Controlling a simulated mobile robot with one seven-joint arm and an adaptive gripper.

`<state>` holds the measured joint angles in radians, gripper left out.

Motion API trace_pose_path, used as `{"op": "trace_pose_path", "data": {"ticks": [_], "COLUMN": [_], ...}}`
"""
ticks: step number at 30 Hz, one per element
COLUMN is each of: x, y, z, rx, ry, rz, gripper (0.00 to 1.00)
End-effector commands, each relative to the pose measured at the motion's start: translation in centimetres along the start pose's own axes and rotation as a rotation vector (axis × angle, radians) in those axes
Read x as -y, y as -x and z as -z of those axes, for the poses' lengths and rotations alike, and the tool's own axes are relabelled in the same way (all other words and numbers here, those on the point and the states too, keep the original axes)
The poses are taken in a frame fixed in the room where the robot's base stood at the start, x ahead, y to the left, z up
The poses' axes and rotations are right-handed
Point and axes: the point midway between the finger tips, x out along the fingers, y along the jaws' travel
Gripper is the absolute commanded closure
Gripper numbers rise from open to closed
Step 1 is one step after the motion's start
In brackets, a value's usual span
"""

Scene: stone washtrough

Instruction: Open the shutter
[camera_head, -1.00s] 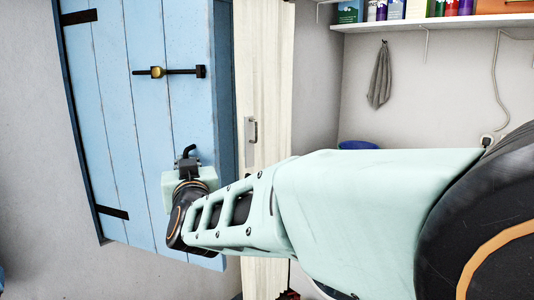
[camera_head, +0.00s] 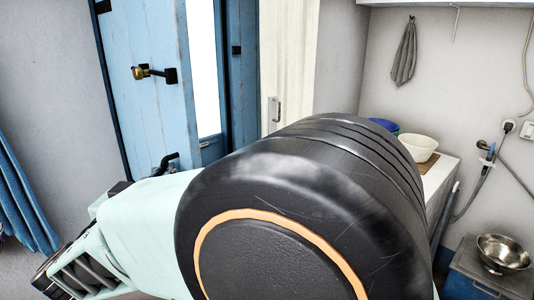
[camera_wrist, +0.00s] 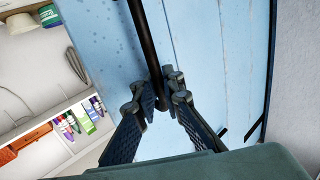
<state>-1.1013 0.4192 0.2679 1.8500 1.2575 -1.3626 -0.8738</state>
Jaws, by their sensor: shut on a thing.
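The blue plank shutter (camera_head: 128,90) stands partly open in the head view, with a bright gap (camera_head: 205,70) between its edge and the blue frame (camera_head: 242,85). Its face also fills much of the wrist view (camera_wrist: 215,65). A black handle bar (camera_wrist: 148,45) runs down to my gripper (camera_wrist: 160,92), whose two fingers are closed around its end. In the head view the bent tip of the handle (camera_head: 168,160) shows just above my arm, which hides my gripper there. A latch with a brass knob (camera_head: 143,72) sits higher on the shutter.
A white cabinet door (camera_head: 288,60) stands right of the frame. A counter with a cream basin (camera_head: 419,147) and a blue bowl (camera_head: 384,125) lies behind my arm. A metal bowl (camera_head: 502,252) is at lower right. A blue curtain (camera_head: 22,200) hangs at left.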

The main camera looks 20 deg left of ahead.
Motion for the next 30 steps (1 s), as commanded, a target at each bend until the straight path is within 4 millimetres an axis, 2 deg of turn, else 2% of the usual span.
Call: {"op": "trace_pose_path", "data": {"ticks": [6,18,19,24,30], "x": [0.56,0.64,0.64,0.7,0.75], "y": [0.88,1.02,1.03,1.0,0.96], "z": [-0.31,-0.38,-0.38,-0.27,-0.15], "rx": [0.005,0.006,0.006,0.004,0.002], "ry": [0.004,0.004,0.004,0.002,0.0], "rz": [-0.03,-0.035,-0.035,-0.033,-0.032], "gripper": [1.0,1.0,0.92,0.75,0.75]}}
